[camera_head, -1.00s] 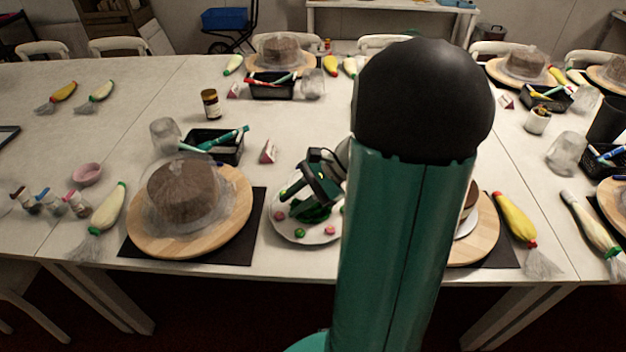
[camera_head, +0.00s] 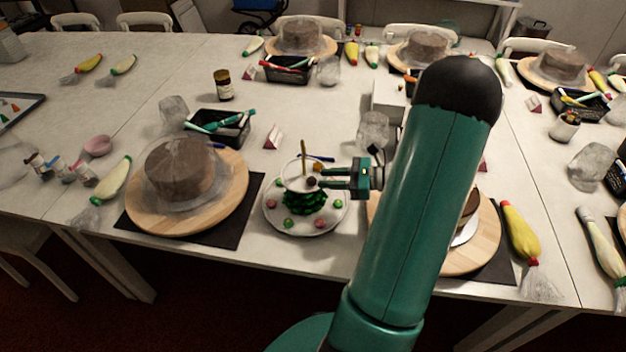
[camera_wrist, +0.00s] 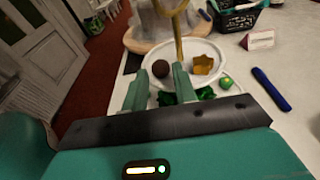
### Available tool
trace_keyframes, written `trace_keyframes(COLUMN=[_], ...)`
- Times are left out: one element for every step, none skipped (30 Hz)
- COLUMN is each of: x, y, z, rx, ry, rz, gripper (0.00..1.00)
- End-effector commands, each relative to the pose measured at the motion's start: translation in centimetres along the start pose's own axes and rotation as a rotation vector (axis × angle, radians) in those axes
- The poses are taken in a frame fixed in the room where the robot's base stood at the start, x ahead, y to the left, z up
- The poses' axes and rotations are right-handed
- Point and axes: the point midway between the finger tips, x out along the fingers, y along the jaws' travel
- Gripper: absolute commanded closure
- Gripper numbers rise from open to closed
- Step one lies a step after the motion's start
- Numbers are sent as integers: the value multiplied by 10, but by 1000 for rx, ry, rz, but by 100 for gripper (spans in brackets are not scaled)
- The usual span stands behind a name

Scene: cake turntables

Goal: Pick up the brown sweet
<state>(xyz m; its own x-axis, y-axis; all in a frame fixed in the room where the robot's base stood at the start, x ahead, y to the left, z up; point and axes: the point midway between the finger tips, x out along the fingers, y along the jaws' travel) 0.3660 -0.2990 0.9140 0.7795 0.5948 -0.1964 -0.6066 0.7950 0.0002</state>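The brown sweet (camera_head: 312,181) is a small dark ball on the white upper plate (camera_head: 291,185) of a tiered stand with a gold handle (camera_head: 303,160). My gripper (camera_head: 321,178) comes in from the right, roughly level with that plate. In the wrist view the brown sweet (camera_wrist: 160,68) lies between and just beyond my two green fingertips (camera_wrist: 159,77). The fingers are apart, with a gap on each side of it. An orange-gold sweet (camera_wrist: 203,65) sits on the same plate, right of the handle.
Pink and green sweets lie on the lower plate (camera_head: 274,204). A covered brown cake (camera_head: 180,168) on a wooden turntable stands to the left. A black pen basket (camera_head: 232,135) and a red-white card (camera_head: 273,137) are behind. A blue pen (camera_wrist: 271,90) lies on the table.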

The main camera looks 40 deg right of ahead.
Motion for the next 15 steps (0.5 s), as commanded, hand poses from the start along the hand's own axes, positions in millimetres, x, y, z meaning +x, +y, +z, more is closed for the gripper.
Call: trace_keyframes(x=[5,8,14,19,24,31,36,40,45,48,49,50,51,50,50], y=[0,0,1,1,2,2,1,1,1,1,0,0,0,0,-1], z=[0,-1,-1,-1,-1,-2,-2,-2,-2,-2,-2,-2,-2,-2,-2], rx=[0,0,1,1,1,1,1,1,1,0,0,0,0,0,0], ry=[0,0,0,-1,-1,0,0,0,0,1,1,1,1,1,1], rz=[1,1,1,3,4,4,4,4,4,4,4,3,3,3,3], gripper=[72,72,72,72,72,72,72,72,72,72,72,72,72,72,72])
